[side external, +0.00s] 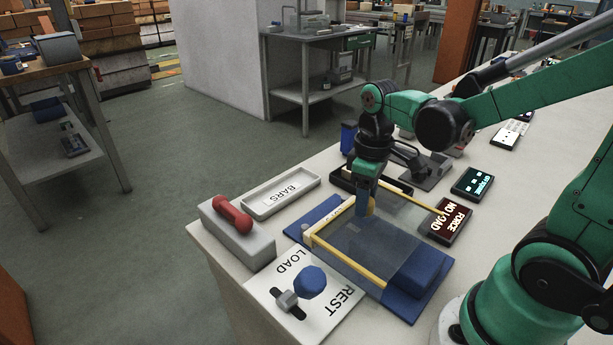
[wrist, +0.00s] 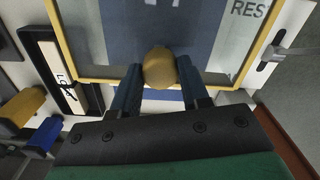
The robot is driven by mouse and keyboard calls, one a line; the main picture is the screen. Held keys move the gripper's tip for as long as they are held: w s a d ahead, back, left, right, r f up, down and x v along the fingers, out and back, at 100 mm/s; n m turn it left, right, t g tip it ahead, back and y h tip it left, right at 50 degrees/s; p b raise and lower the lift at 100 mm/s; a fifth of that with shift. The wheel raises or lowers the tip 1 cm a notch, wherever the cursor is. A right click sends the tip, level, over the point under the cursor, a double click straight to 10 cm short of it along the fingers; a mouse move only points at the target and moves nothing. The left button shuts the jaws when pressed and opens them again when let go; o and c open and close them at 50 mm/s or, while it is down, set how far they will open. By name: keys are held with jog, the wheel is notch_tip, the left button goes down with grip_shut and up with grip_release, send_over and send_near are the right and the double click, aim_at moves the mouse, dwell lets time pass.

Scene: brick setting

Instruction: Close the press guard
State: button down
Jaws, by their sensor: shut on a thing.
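The press guard (side external: 348,263) is a clear panel in a yellow frame. It lies low over the blue press base (side external: 318,213) on the bench; its exact tilt is hard to tell. In the wrist view the yellow frame (wrist: 265,38) surrounds the clear panel. A round tan knob (wrist: 160,67) sits at the frame's near edge. My gripper (side external: 364,207) points down at the guard, its two blue fingers (wrist: 160,84) on either side of the knob and shut on it. The knob is partly hidden by the fingers in the side view.
A LOAD/REST panel (side external: 262,290) with a lever stands at the front. A grey block with a red handle (side external: 234,216) and a BARS tray (side external: 281,193) are at left. A NO LOAD force display (side external: 446,220) and a second display (side external: 472,183) are at right.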

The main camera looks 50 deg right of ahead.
jog(key=w, duration=1)
jog(key=shift+c, duration=2.1)
grip_release()
jog(key=shift+r, duration=2.75)
